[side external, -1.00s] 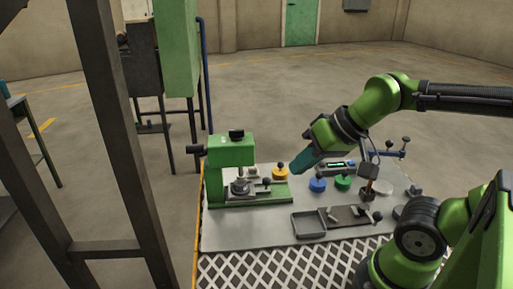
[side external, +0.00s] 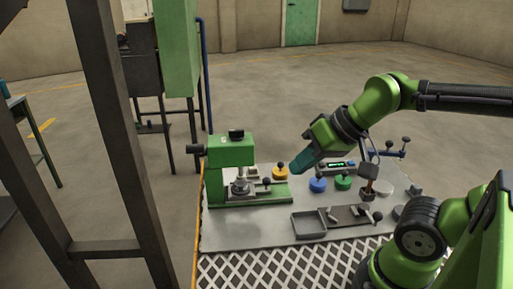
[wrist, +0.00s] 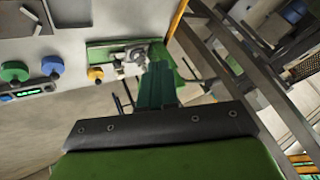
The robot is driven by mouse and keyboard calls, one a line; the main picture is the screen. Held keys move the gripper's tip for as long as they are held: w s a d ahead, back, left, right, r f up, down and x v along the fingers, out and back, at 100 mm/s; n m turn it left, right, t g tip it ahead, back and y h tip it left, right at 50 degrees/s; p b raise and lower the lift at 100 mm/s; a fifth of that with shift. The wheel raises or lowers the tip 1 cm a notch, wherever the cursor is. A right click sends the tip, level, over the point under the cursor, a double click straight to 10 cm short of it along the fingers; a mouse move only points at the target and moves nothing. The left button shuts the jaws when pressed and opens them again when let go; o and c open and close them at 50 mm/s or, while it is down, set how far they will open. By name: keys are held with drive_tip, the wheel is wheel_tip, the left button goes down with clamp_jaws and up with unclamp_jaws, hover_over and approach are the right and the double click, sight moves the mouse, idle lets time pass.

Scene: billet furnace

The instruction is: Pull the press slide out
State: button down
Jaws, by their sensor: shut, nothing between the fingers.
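The green press (side external: 232,153) stands at the left end of the grey table, with a green base and a black knob on top. Its slide (side external: 241,187) sits on the base under the press head, with a small dark knob (side external: 266,182) at its right end. In the wrist view the slide (wrist: 127,60) shows as a pale plate on the green base, partly hidden behind my fingers. My gripper (side external: 294,171) is shut and empty, in the air to the right of the press and apart from it. It also shows in the wrist view (wrist: 160,68).
A yellow knob (side external: 280,173), a blue knob (side external: 317,184) and a green knob (side external: 343,182) stand right of the press. A dark tray (side external: 309,224) lies at the front. A display box (side external: 337,166) stands behind. Dark posts (side external: 118,120) rise at the left.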

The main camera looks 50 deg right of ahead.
sight(250, 186)
drive_tip(key=c, duration=1.8)
unclamp_jaws()
drive_tip(key=shift+c, duration=0.2)
drive_tip(key=shift+o, duration=1.2)
drive_tip(key=shift+d+f, duration=0.1)
drive_tip(key=shift+d, duration=0.05)
drive_tip(key=o, duration=0.7)
drive_tip(key=shift+m+g+h, duration=0.3)
drive_tip(key=shift+m+g, duration=0.5)
drive_tip(key=w+d, duration=0.1)
drive_tip(key=w, duration=0.1)
drive_tip(key=w+d+f, duration=0.1)
drive_tip(key=w+d, duration=0.1)
drive_tip(key=shift+d+f, duration=0.15)
drive_tip(key=shift+f, duration=0.05)
drive_tip(key=shift+o, duration=0.2)
drive_tip(key=shift+w+d+f+m+g+y, duration=1.7)
drive_tip(key=shift+w+d+m+g, duration=1.2)
drive_tip(key=shift+w+d, duration=5)
drive_tip(key=shift+n+g, duration=0.3)
drive_tip(key=x, duration=1)
drive_tip(key=s+x, duration=0.1)
drive_tip(key=x, duration=0.4)
drive_tip(key=shift+d+f, duration=0.2)
drive_tip(key=shift+c, duration=0.3)
clamp_jaws()
